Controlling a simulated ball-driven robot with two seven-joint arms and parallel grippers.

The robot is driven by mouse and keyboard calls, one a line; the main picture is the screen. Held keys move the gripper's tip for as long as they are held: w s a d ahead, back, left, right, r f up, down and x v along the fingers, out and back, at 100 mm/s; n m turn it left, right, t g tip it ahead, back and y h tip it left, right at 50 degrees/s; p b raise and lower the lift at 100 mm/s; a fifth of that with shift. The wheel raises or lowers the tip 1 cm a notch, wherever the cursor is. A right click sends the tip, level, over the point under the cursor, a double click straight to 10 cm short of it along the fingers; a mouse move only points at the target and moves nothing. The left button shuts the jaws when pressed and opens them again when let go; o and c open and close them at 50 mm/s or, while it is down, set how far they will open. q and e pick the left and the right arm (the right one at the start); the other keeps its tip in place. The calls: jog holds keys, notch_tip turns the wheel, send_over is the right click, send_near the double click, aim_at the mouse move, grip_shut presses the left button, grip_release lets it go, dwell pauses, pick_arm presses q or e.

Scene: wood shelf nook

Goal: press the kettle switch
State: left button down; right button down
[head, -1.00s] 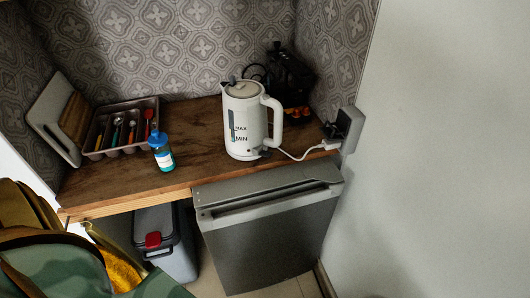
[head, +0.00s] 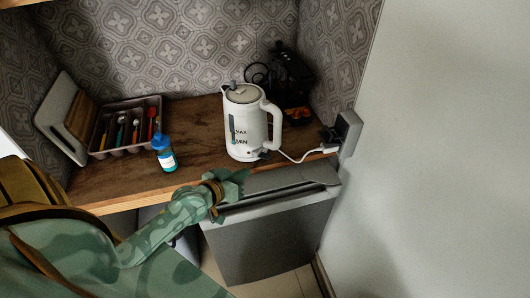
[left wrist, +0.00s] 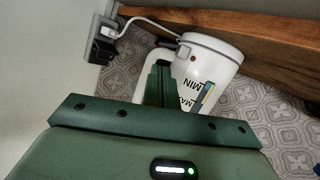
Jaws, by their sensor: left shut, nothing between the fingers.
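The white kettle (head: 246,122) stands upright on the wooden counter, its handle to the right and its lid shut. Its dark switch (head: 264,155) sits low at the base under the handle. My left gripper (head: 238,178) is shut and empty, in front of the counter's front edge, below and slightly left of the switch in the head view. In the left wrist view the kettle (left wrist: 208,72) appears upside down behind my shut fingers (left wrist: 160,82), which cover part of its body and handle. The switch area (left wrist: 184,51) shows just above the fingertips. My right gripper is not in view.
A blue-capped bottle (head: 164,155) stands left of the kettle. A cutlery tray (head: 98,150) and boards (head: 62,122) are at the left. A dark machine (head: 290,80) stands behind. A white cord runs to the wall socket (head: 346,130). A grey fridge (head: 270,240) stands below the counter.

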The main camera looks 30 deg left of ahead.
pick_arm(q)
jog(key=shift+n+t, duration=0.5)
jog(key=shift+t, duration=0.2)
jog(key=r, duration=0.1)
jog(key=w+r, duration=0.1)
jog(key=a+r, duration=0.1)
jog(key=r, duration=0.1)
jog(key=shift+w+a, duration=0.1)
jog(key=shift+w, duration=0.15)
jog(key=b, duration=0.2)
send_near(272, 148)
jog(key=w+r, duration=0.2)
jog(key=w, duration=0.2)
jog(key=f, duration=0.1)
jog(key=f+b, duration=0.1)
jog(key=w+f, duration=0.1)
jog(key=shift+d+b, duration=0.3)
jog(key=shift+b, duration=0.05)
jog(key=shift+d+f, duration=0.15)
jog(key=shift+f, duration=0.25)
